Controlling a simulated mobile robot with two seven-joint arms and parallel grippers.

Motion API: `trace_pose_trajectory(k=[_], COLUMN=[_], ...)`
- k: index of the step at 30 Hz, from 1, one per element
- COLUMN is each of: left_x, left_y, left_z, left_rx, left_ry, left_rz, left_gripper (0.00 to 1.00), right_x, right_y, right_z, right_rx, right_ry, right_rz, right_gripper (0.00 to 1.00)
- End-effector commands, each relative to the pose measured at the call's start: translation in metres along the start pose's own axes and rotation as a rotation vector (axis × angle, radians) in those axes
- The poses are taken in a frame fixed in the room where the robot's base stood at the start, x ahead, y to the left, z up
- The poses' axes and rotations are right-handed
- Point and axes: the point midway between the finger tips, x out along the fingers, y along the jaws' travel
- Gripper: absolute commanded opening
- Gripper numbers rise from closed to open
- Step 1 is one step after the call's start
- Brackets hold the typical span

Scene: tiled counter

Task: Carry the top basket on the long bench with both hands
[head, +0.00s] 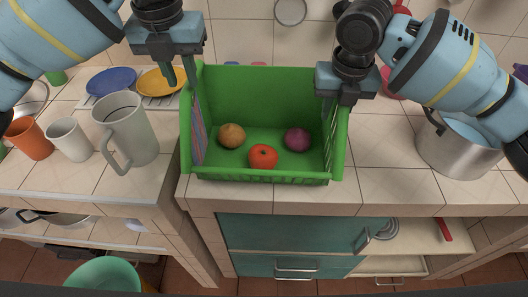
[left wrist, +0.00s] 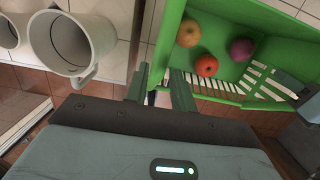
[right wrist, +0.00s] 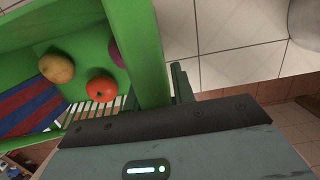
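A green basket (head: 250,85) with slatted sides stands on the tiled counter. It holds a yellowish-brown round item (head: 231,136), a red tomato-like item (head: 263,157) and a purple onion-like item (head: 297,139). My left gripper (head: 181,76) is at the basket's left side wall, its open fingers on either side of the rim; this also shows in the left wrist view (left wrist: 160,90). My right gripper (head: 336,105) is at the right side wall. In the right wrist view, one finger stands just outside the wall with a small gap; the inner finger is mostly hidden.
A grey mug (head: 128,130), a white cup (head: 69,139) and an orange cup (head: 29,138) stand left of the basket. Blue (head: 111,80) and yellow (head: 160,80) plates are behind. A metal pot (head: 458,145) stands at right. Counter between basket and pot is clear.

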Motion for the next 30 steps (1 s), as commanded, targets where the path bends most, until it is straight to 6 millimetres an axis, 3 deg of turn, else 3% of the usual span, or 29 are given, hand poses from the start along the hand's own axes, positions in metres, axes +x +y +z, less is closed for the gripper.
trace_pose_trajectory(k=[7, 19, 23, 30], left_x=[-0.030, -0.036, -0.036, -0.035], left_y=[0.000, 0.000, 0.000, 0.000], left_z=[0.000, 0.000, 0.000, 0.000], left_rx=[-0.001, -0.001, -0.001, -0.001], left_ry=[0.000, 0.001, 0.001, 0.001], left_rz=[0.000, 0.000, 0.000, 0.000], left_gripper=[0.25, 0.25, 0.25, 0.25], right_x=[0.000, -0.006, -0.024, -0.072], right_y=[0.000, 0.000, 0.001, 0.001], right_z=[0.000, 0.000, 0.001, 0.000], right_rx=[0.000, 0.000, 0.000, 0.000], right_ry=[0.000, -0.001, -0.003, -0.003], right_rz=[0.000, 0.001, 0.002, 0.002], right_gripper=[0.25, 0.25, 0.25, 0.25])
